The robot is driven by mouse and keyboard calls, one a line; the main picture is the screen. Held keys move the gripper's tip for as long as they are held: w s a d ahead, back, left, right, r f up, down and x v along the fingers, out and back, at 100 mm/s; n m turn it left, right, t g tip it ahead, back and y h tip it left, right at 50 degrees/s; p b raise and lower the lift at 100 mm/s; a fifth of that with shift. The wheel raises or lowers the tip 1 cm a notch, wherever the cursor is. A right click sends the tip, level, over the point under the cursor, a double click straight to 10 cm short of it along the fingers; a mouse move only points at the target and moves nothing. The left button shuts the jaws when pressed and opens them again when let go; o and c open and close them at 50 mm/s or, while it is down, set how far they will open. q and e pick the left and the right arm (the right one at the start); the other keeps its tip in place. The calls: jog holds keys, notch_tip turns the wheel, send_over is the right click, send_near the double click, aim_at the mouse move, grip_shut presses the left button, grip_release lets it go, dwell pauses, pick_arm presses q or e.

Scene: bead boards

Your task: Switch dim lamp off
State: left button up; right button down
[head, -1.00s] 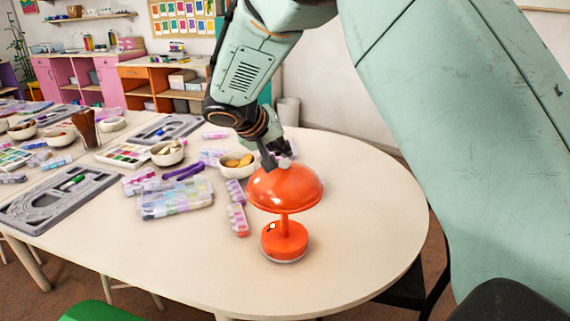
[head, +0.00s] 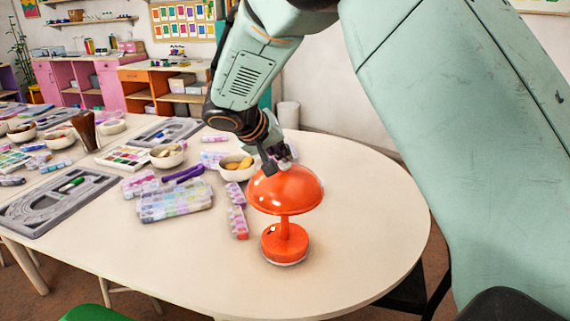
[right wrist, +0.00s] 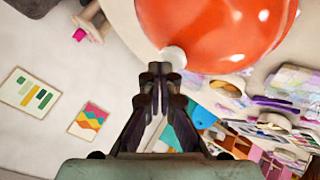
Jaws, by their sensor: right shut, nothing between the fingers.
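The orange lamp (head: 290,192) stands upright on the round end of the table, with a domed shade, a thin stem and a round base (head: 285,245). A small dark mark shows on the base's left side. My right gripper (head: 273,162) is at the far upper edge of the shade, shut and empty. In the right wrist view the shade (right wrist: 225,25) fills the top, and a white knob (right wrist: 174,57) on it sits just beyond the shut fingertips (right wrist: 160,72). Whether they touch the knob is hard to tell. My left gripper is out of view.
A clear bead box (head: 175,202), a bead strip (head: 238,222) and a white bowl (head: 235,174) lie left of the lamp. A grey bead board (head: 60,198) is farther left. The table (head: 365,220) is clear to the right of the lamp.

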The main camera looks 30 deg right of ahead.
aim_at(282, 165)
jog(key=shift+f+b, duration=0.35)
jog(key=shift+b, duration=0.05)
dwell(0.4)
jog(key=shift+r, duration=0.1)
jog(key=shift+r+p, duration=0.6)
jog(key=shift+r, duration=0.35)
jog(key=shift+w, duration=0.1)
jog(key=shift+r+p, duration=0.4)
jog(key=shift+r, duration=0.2)
jog(key=shift+r+p, duration=1.3)
jog(key=shift+r, duration=1.1)
